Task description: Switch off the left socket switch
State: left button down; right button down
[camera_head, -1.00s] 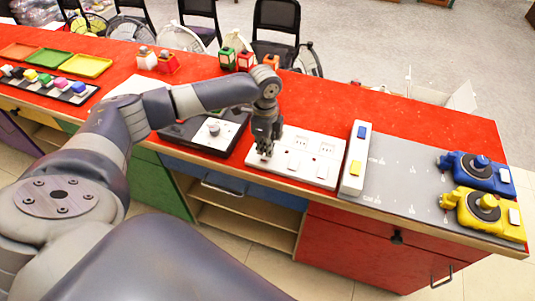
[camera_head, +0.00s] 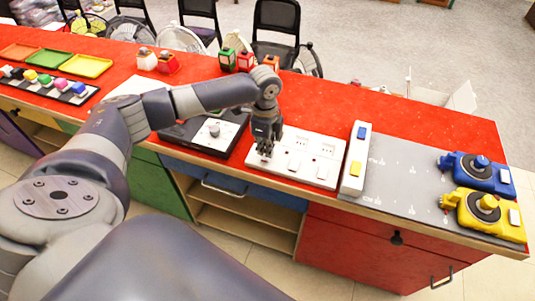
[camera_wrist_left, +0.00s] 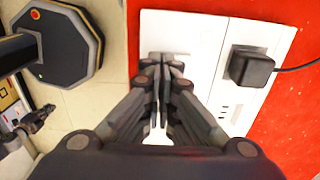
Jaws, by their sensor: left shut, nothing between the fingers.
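In the left wrist view the panel (camera_wrist_left: 200,30) lies below the shut fingers (camera_wrist_left: 162,65). A black plug (camera_wrist_left: 250,67) with a cord sits in a socket to the right of them. Whether the fingertips touch the panel cannot be told. My right gripper is not in view.
A black device with a knob (camera_head: 214,130) stands just left of the panel. A white block with blue and yellow buttons (camera_head: 355,160) stands close on the right. Beyond it, a grey board (camera_head: 400,190) lies beside blue (camera_head: 475,172) and yellow (camera_head: 485,215) devices.

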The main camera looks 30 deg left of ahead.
aim_at(265, 158)
pick_arm(q)
jog(key=shift+f+b, duration=0.35)
jog(key=shift+f, duration=0.75)
dwell(0.6)
notch_tip(265, 158, up, 7)
jog(key=p, duration=0.8)
dwell(0.5)
